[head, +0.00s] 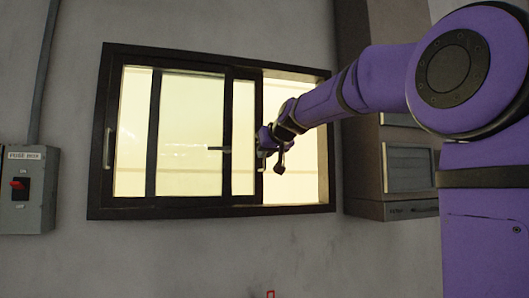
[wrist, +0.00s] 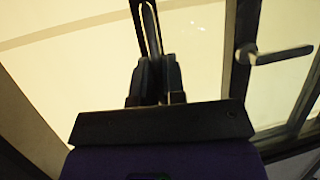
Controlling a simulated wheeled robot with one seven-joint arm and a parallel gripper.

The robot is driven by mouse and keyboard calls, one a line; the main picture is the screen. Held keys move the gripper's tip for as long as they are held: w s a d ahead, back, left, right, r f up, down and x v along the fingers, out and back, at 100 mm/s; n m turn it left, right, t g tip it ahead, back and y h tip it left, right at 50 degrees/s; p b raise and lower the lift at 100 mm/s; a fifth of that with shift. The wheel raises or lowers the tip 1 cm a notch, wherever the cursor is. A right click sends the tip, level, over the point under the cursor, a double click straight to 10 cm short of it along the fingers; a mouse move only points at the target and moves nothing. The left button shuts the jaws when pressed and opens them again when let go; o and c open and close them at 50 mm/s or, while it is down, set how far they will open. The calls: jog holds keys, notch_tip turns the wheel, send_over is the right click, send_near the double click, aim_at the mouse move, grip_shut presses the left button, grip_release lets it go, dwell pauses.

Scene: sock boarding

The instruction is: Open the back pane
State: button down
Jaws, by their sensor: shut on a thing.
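A dark-framed sliding window (head: 215,210) is set in the grey wall, with overlapping panes towards its left. The back pane (head: 243,130) appears to be the one whose right upright stands by my gripper; the overlap makes its left edge hard to tell. My gripper (head: 264,153) is at that upright, partly hidden by its own wrist. In the wrist view, its jaws (wrist: 152,75) are shut on a dark upright handle (wrist: 150,22). A short lever (head: 218,149) sticks out from the middle upright; it also shows in the wrist view (wrist: 278,54).
The window's right part (head: 300,180) shows bright and uncovered by the dark uprights. A pale handle (head: 107,148) is at the far left. A fuse box (head: 28,190) hangs left of the window. A grey cabinet (head: 375,205) stands close to the right.

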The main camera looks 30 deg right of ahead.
jog(key=c, duration=1.5)
grip_release()
jog(key=v, duration=1)
jog(key=shift+s+r, duration=0.1)
jog(key=shift+s, duration=0.3)
jog(key=shift+a, duration=0.1)
jog(key=s+a+f+g, duration=0.2)
jog(key=s+a+f, duration=0.2)
jog(key=s+f, duration=0.4)
jog(key=s+a+f+g, duration=0.3)
jog(key=s+f, duration=0.5)
jog(key=f, duration=0.6)
jog(key=s+a+f+n+g+y, duration=0.1)
jog(key=s+a+f+g, duration=0.2)
jog(key=s+f, duration=0.6)
jog(key=shift+a+f, duration=0.55)
jog(key=shift+f, duration=0.25)
jog(key=shift+a+f, duration=0.6)
jog(key=shift+f, duration=0.2)
